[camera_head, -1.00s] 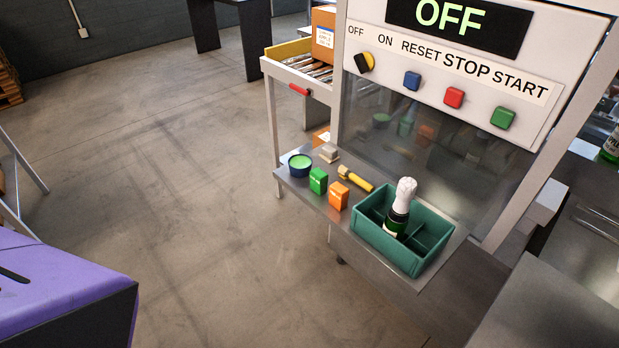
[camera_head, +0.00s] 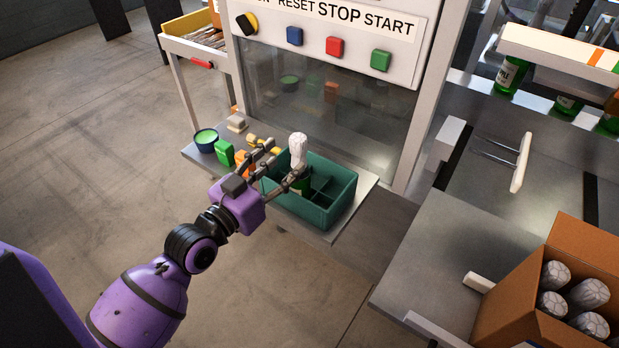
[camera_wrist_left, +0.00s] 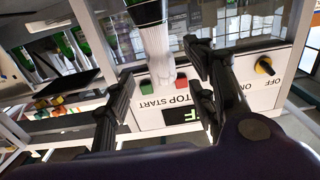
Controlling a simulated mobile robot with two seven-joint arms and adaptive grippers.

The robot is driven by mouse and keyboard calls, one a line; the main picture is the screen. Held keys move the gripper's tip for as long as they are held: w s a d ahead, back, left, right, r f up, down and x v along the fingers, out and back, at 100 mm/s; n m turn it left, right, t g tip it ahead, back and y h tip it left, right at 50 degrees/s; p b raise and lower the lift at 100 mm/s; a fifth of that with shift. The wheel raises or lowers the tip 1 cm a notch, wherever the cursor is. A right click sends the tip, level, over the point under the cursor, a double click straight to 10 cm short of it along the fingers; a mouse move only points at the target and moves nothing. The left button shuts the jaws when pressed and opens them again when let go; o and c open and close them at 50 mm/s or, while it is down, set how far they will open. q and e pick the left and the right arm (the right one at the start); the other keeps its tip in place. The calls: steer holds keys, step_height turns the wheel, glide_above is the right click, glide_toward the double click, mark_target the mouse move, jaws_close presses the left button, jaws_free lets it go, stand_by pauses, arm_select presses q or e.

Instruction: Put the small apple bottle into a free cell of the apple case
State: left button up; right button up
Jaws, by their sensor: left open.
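A bottle with a white foil top (camera_head: 298,150) stands upright in a cell of the teal divided crate (camera_head: 338,212); its lower body is hidden. No apple mark is readable on it. My left gripper (camera_head: 284,162) is open at the bottle's neck. In the left wrist view, the white foil (camera_wrist_left: 155,48) shows between the two open fingers (camera_wrist_left: 160,62); I cannot tell whether they touch it. A cardboard case (camera_head: 512,290) at the lower right holds several foil-topped bottles; its label and any free cell cannot be seen. My right gripper is not in view.
A blue tub with green contents (camera_head: 205,138), a green box (camera_head: 224,154) and an orange box (camera_head: 242,163) stand left of the crate. The machine front with buttons (camera_head: 333,46) rises behind. The steel table (camera_head: 425,245) beside the case is mostly clear.

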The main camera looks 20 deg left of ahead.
mark_target(293, 151)
arm_select(q)
steer(key=x, duration=0.2)
steer(key=p+x, duration=0.1)
steer(key=x, duration=0.1)
steer(key=r+x, duration=0.1)
steer(key=shift+w+d, duration=0.1)
steer(key=shift+w, duration=0.3)
steer(key=shift+w+d+f+p, duration=0.15)
steer(key=shift+w+f+p, duration=0.15)
steer(key=shift+w, duration=0.15)
steer(key=shift+s, duration=0.1)
jaws_close()
steer(key=shift+r, duration=0.1)
